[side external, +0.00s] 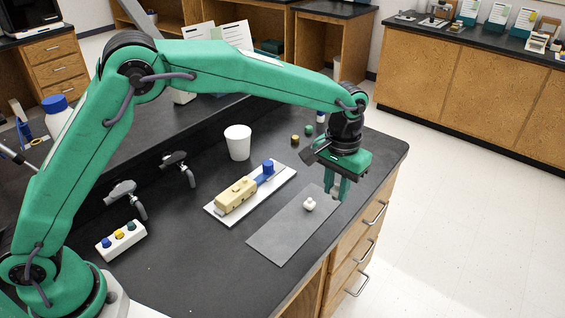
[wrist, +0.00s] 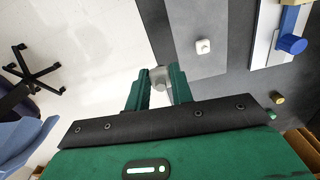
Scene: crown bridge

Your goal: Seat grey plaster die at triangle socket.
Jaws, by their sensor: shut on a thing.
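My gripper (side external: 338,188) is shut on a small grey piece, apparently the grey plaster die (wrist: 160,77), above the right edge of the grey mat. In the wrist view the die shows between my fingertips (wrist: 159,84); its lower part is hidden by the fingers. A tan block (side external: 236,197) lies on a white board (side external: 219,215) left of the mat, with a blue piece (side external: 268,167) at its far end. The blue piece also shows in the wrist view (wrist: 292,44). I cannot make out a triangle socket in either view.
A small white piece (side external: 309,204) stands on the grey mat (side external: 280,238). A white cup (side external: 238,142) stands behind the board. Small yellow (side external: 295,139) and green (side external: 309,129) pieces lie farther back. A white holder (side external: 121,241) with coloured knobs is at left. The bench edge is close on the right.

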